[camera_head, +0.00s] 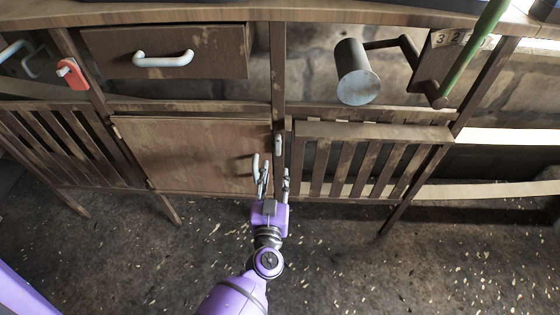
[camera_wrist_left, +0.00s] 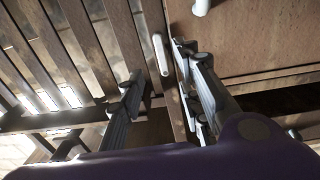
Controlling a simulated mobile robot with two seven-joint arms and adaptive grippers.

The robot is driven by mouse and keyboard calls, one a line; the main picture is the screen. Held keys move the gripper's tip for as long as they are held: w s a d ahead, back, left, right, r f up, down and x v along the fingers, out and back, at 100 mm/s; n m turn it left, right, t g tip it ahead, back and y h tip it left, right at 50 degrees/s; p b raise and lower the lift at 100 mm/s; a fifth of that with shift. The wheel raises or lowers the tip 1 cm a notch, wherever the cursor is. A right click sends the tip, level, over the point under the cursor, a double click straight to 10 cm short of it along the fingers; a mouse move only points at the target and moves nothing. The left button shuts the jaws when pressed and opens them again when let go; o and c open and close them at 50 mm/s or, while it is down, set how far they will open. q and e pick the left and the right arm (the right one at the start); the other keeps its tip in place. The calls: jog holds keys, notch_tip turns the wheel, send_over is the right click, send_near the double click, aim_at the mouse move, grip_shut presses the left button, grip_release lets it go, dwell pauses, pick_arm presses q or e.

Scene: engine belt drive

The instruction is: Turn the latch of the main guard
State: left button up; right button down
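A small pale latch (camera_head: 278,143) stands upright on the post between a plain wooden door (camera_head: 190,150) and a slatted panel (camera_head: 373,131). Which of these two is the main guard I cannot tell. My left gripper (camera_head: 275,178) is open, just below the latch in the head view, with its fingers pointing up toward it. In the left wrist view the latch (camera_wrist_left: 160,55) appears between the two spread fingers, with no clear contact. The slatted panel (camera_wrist_left: 62,45) is left of it there and the door (camera_wrist_left: 250,40) right. My right gripper is not in view.
The door has a white handle (camera_head: 256,167) close to my left finger. Above are a drawer (camera_head: 165,53) with a white handle, a grey cylinder (camera_head: 356,72) on a crank, and a green rod (camera_head: 472,55).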

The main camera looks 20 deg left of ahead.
aim_at(278, 149)
pick_arm(q)
jog(key=shift+n+y, duration=0.3)
jog(key=b+x, duration=0.1)
jog(key=x, duration=0.8)
jog(key=shift+w, duration=0.15)
jog(key=shift+d+r, duration=0.1)
grip_shut()
